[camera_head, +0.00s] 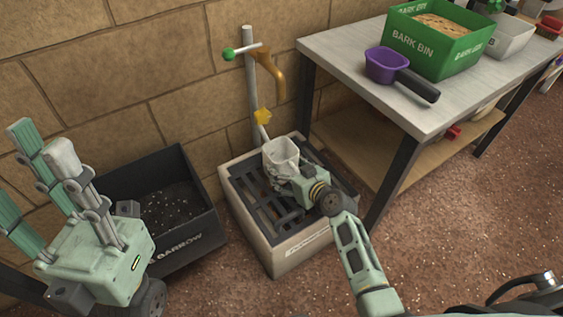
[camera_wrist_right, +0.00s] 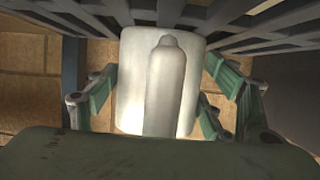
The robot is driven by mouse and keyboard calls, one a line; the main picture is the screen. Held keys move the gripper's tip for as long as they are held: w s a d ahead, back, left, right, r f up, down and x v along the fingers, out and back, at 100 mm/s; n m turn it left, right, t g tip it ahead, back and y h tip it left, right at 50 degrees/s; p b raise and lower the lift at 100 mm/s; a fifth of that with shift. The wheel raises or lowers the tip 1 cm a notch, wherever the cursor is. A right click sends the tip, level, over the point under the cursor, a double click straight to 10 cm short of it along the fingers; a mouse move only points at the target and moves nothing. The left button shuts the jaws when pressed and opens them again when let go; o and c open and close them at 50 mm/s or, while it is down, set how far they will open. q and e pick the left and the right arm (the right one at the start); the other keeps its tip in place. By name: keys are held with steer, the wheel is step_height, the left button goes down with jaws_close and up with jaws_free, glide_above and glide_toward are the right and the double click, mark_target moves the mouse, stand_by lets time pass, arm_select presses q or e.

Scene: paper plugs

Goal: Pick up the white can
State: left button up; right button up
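The white can (camera_head: 281,155) is at the grated stand in the head view, with a spout rising to a yellow rose (camera_head: 263,116). My right gripper (camera_head: 283,172) is at its near side. In the right wrist view the can (camera_wrist_right: 188,90) fills the space between my right gripper's (camera_wrist_right: 160,85) fingers, which bend inward against both sides. The far side of the grip is hidden. A gap between can and grate cannot be judged. My left gripper (camera_head: 42,178) is at the left, its fingers spread and empty.
The grated stand (camera_head: 289,258) has a post with a brown tap (camera_head: 277,75) above the can. A dark barrow bin (camera_head: 190,240) stands left of it. The workbench (camera_head: 335,58) at right holds a purple scoop (camera_head: 386,64) and a green bark bin (camera_head: 430,46). A brick wall is close behind.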

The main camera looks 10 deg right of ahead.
steer(key=c, duration=0.7)
steer(key=shift+c, duration=0.9)
steer(key=shift+r, duration=0.1)
